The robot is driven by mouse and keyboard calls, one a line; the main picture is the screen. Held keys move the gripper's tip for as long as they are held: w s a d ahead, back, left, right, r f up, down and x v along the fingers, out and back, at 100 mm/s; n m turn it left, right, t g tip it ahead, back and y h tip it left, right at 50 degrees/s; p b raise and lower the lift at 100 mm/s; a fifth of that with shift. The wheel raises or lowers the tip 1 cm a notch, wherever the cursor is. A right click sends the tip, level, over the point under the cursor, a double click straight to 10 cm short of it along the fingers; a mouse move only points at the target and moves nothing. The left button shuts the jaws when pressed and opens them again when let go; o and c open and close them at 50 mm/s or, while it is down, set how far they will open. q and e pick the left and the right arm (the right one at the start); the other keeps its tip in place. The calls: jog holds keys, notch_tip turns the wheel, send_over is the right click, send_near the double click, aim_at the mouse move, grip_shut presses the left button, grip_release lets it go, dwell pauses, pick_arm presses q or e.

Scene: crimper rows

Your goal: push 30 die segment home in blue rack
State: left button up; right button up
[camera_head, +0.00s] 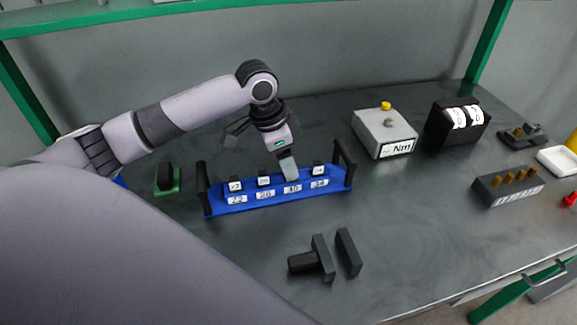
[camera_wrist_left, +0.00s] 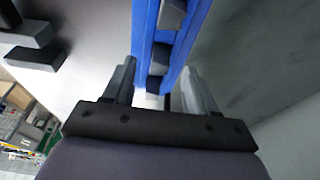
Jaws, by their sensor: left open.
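The blue rack (camera_head: 240,207) stands on the dark table with black end posts and a row of labelled slots. Dark die segments with white tags sit at the 22 (camera_head: 235,185), 26 (camera_head: 264,181) and 34 (camera_head: 318,170) slots. My left gripper (camera_head: 289,172) points down over the 30 label and hides the 30 segment in the head view. In the left wrist view its fingers (camera_wrist_left: 160,92) are open, one on each side of the blue rack (camera_wrist_left: 147,30). Dark segments show in the rack there; I cannot tell whether the fingers touch one. My right gripper is not in view.
A grey Nm box (camera_head: 385,132) with a yellow knob and a black counter box (camera_head: 457,122) stand right of the rack. Dark blocks (camera_head: 322,258) lie in front. A green-based item (camera_head: 167,180) is left. The table right of the front blocks is clear.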

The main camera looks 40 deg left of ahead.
aim_at(281, 179)
pick_arm(q)
jog(key=shift+v, duration=2.1)
